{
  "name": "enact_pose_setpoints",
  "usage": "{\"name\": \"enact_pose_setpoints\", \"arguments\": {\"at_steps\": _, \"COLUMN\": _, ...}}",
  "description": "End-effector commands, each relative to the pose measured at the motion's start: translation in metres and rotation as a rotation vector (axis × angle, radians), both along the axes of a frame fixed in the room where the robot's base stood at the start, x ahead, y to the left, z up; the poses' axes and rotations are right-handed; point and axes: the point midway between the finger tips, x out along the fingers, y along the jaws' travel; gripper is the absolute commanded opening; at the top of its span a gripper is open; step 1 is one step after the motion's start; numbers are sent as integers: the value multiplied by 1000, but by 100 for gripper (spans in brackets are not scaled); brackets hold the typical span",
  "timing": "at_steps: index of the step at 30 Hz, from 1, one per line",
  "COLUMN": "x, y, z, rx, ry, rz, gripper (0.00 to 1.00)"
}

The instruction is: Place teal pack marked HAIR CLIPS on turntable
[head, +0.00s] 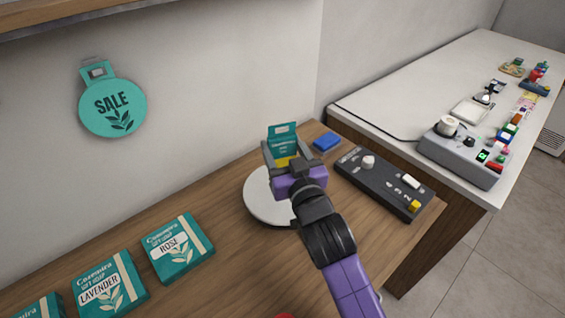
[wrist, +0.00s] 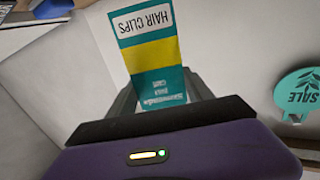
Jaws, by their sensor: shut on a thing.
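The teal pack marked HAIR CLIPS (wrist: 150,60) has a yellow band and a white label, and the label reads upside down in the wrist view. My gripper (wrist: 160,95) is shut on the pack, which sits between its fingers. In the head view the pack (head: 283,140) shows above my gripper (head: 284,155), partly hidden by the fingers. The turntable (head: 262,205) is a round white disc on the wooden counter. My gripper and arm cover its right part. The pack appears over or just behind the disc's far side; I cannot tell its height.
A dark control box (head: 380,183) and a blue item (head: 327,142) lie right of the turntable. Teal boxes marked ROSE (head: 178,247) and LAVENDER (head: 110,285) stand at the front left. A SALE sign (head: 112,105) hangs on the wall. Bare wood lies between ROSE and the disc.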

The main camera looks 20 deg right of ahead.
Motion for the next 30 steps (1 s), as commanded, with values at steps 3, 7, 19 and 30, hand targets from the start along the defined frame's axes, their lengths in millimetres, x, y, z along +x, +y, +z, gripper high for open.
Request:
{"name": "enact_pose_setpoints", "arguments": {"at_steps": 3, "x": 0, "y": 0, "z": -8, "rx": 1, "ry": 0, "rz": 0, "gripper": 20}}
{"name": "enact_pose_setpoints", "arguments": {"at_steps": 7, "x": 0, "y": 0, "z": -24, "rx": 0, "ry": 2, "rz": 0, "gripper": 20}}
{"name": "enact_pose_setpoints", "arguments": {"at_steps": 19, "x": 0, "y": 0, "z": -50, "rx": 0, "ry": -1, "rz": 1, "gripper": 20}}
{"name": "enact_pose_setpoints", "arguments": {"at_steps": 30, "x": 0, "y": 0, "z": -53, "rx": 0, "ry": -1, "rz": 1, "gripper": 81}}
